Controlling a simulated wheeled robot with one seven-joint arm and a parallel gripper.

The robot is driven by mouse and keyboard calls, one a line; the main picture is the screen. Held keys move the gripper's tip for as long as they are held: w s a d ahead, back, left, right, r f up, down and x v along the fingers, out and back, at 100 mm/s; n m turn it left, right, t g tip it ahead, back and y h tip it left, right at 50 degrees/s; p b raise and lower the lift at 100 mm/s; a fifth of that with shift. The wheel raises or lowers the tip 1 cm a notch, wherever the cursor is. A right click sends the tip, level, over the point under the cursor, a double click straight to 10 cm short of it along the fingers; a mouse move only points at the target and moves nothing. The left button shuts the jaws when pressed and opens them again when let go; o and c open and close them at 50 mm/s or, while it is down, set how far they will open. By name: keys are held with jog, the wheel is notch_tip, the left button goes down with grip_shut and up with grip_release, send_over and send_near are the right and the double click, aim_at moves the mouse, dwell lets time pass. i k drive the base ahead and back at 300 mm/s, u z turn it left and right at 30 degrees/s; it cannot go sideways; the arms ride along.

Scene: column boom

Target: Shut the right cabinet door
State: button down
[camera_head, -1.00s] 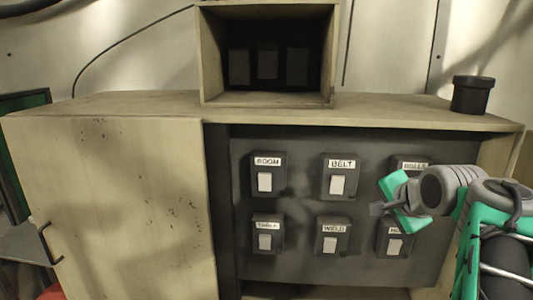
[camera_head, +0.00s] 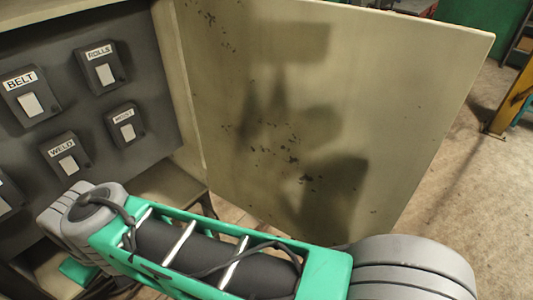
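The right cabinet door (camera_head: 330,110) is a beige, scuffed panel that stands wide open, swung out from the cabinet's right side. The cabinet (camera_head: 178,90) is open at the left, and its dark panel shows inside. My arm crosses the lower part of the view, in front of the opening and the door's lower edge. A small green part, seemingly of my gripper (camera_head: 77,271), shows at the lower left below the arm's grey joint. Its fingers are hidden or out of frame, so I cannot tell if they are open. I see no contact with the door.
Switch boxes labelled BELT (camera_head: 31,97), ROLLS (camera_head: 101,66), WELD (camera_head: 66,156) and one more to the right sit on the dark panel (camera_head: 150,125). Bare floor (camera_head: 460,175) lies right of the door. A yellow post (camera_head: 512,100) stands at the far right.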

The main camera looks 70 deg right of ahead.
aim_at(321, 122)
jog(key=k, duration=0.25)
jog(key=u, duration=1.75)
jog(key=k, duration=2.85)
jog(key=z, duration=1.45)
jog(key=i, duration=0.5)
jog(key=u, duration=0.6)
jog(key=k, duration=1.15)
jog(key=u, duration=1)
jog(key=i, duration=0.7)
jog(key=z, duration=0.1)
